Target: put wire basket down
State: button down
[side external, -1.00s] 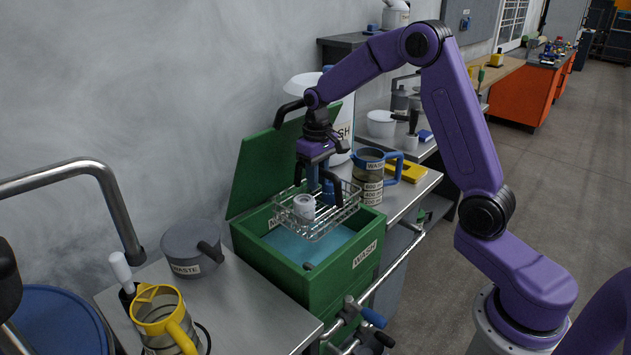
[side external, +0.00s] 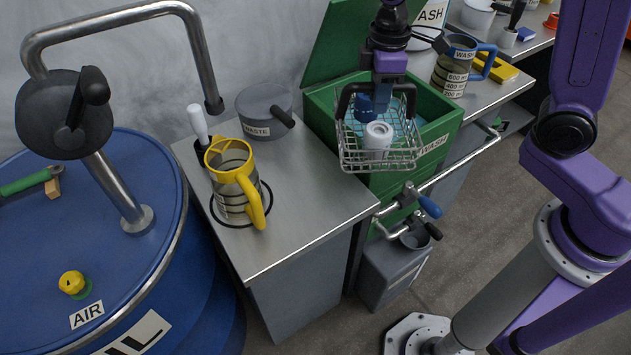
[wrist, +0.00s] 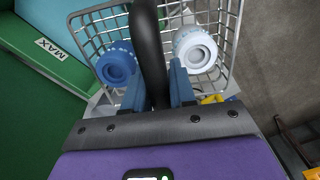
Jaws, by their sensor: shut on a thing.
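My gripper (side external: 380,88) is shut on the black handle of the wire basket (side external: 350,143), which hangs in the air. In the side view the basket overlaps the near left corner of the green wash tank (side external: 455,135). A white cylindrical part (side external: 378,137) and a blue part (side external: 366,106) stand in the basket. In the wrist view the gripper's fingers (wrist: 157,88) straddle the curved black handle (wrist: 147,40). The white part (wrist: 196,49) is on the right in the basket (wrist: 236,40), the blue part (wrist: 117,64) on the left.
A steel bench top (side external: 290,195) left of the tank has bare room at its front right. A yellow-handled jug (side external: 232,183) and a grey waste pot (side external: 262,112) stand on it. Pipes and valves (side external: 412,197) stick out below the tank. A blue drum (side external: 120,235) stands at left.

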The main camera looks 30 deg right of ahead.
jog(key=s+a+n, duration=0.5)
jog(key=s+n, duration=0.1)
jog(key=s, duration=0.1)
jog(key=w+a+f, duration=0.3)
jog(key=w+f, duration=0.3)
jog(key=w+a+f, duration=0.2)
jog(key=w+f, duration=0.4)
jog(key=f, duration=0.1)
jog(key=shift+w+a, duration=0.25)
jog(key=shift+a, duration=0.15)
jog(key=shift+f, duration=0.1)
jog(key=c, duration=0.9)
grip_release()
